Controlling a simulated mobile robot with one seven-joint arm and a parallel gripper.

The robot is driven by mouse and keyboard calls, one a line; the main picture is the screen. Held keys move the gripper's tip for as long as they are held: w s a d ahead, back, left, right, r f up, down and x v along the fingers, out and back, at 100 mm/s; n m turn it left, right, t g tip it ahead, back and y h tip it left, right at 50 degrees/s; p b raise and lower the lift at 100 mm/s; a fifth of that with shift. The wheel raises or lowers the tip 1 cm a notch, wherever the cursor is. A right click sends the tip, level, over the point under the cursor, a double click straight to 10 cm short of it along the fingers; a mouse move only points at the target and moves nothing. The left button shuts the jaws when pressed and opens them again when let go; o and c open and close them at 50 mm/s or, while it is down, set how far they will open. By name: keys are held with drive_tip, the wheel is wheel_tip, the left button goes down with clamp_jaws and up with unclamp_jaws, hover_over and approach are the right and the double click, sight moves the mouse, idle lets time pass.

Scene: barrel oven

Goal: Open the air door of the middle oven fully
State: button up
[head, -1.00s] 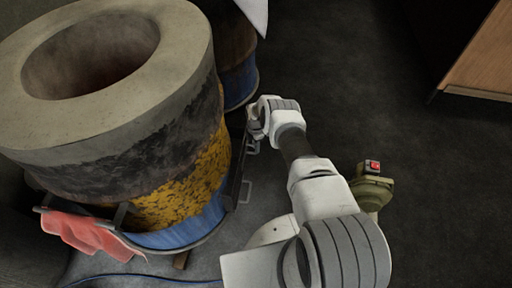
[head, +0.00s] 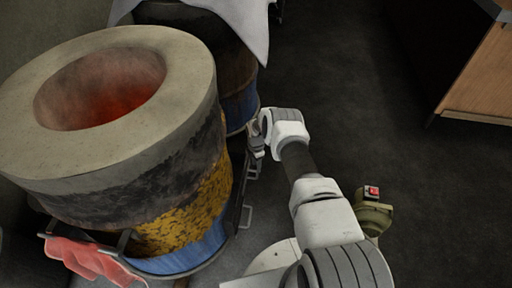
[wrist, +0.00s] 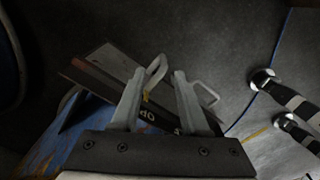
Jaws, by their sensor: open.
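The large barrel oven (head: 195,215), with a pale rim and blue base, fills the left of the head view; its mouth glows red. A dark air door panel (head: 236,195) with two metal handles (head: 246,216) is low on its right side. My gripper (head: 256,148) is beside that side, near the upper handle. In the wrist view my gripper (wrist: 159,73) is open. One handle (wrist: 158,70) shows between the fingertips; whether they touch it is unclear. A second handle (wrist: 208,92) lies right of the right finger. Lettering on the panel (wrist: 100,68) is partly hidden.
Another barrel (head: 240,105) under a grey cloth (head: 225,18) stands behind. A red cloth (head: 85,260) hangs on the oven's front bar. A green device with a red button (head: 372,192) is beside my arm. A wooden cabinet (head: 485,75) is at right; dark floor lies between.

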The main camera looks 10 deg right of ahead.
wheel_tip(320, 180, up, 12)
drive_tip(key=p, duration=0.3)
drive_tip(key=shift+w, duration=0.15)
